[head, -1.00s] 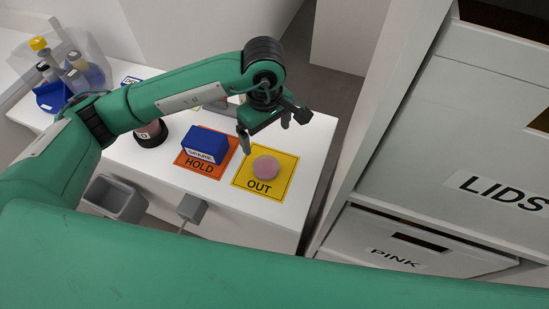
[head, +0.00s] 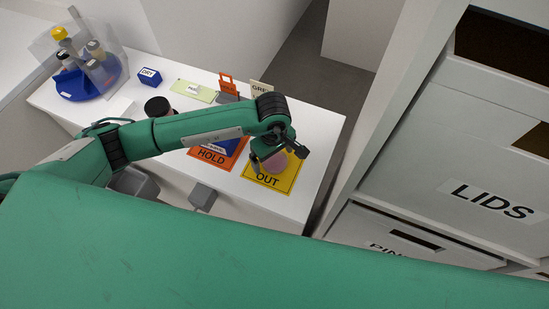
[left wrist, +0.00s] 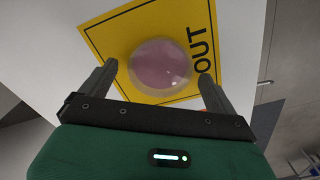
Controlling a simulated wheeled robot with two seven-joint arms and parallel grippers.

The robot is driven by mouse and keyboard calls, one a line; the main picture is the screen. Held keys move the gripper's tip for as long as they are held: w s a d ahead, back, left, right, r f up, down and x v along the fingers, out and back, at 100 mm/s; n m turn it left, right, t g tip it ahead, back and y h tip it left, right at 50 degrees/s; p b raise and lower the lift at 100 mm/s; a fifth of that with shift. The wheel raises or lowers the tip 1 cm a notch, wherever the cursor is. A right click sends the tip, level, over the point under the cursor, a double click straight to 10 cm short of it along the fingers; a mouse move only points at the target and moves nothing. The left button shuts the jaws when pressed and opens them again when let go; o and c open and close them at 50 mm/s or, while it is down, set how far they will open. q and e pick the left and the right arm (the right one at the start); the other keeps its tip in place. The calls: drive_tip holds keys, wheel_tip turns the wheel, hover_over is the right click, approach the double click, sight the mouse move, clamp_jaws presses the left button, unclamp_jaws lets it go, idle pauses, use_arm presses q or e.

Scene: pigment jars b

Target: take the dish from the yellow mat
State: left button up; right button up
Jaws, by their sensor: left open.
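The pink round dish (head: 275,162) is on the yellow mat (head: 284,184) marked OUT, near the right end of the white table. In the left wrist view the dish (left wrist: 161,63) looks shiny and lies between the fingertips and a little beyond them, over the yellow mat (left wrist: 126,33). My left gripper (left wrist: 158,70) is open, one finger to each side of the dish, with no clear contact. In the head view my left gripper (head: 274,158) is over the mat and partly hides the dish. My right gripper is not in view.
A blue box (head: 222,146) stands on the orange HOLD mat (head: 211,158), left of the yellow mat, partly behind my arm. A dark-lidded jar (head: 157,106), a DRY block (head: 149,76) and a blue carousel (head: 92,88) stand farther left. The LIDS cabinet (head: 440,185) rises at right.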

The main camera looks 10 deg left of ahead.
use_arm(q)
drive_tip(key=c, duration=1)
drive_tip(key=shift+c, duration=0.2)
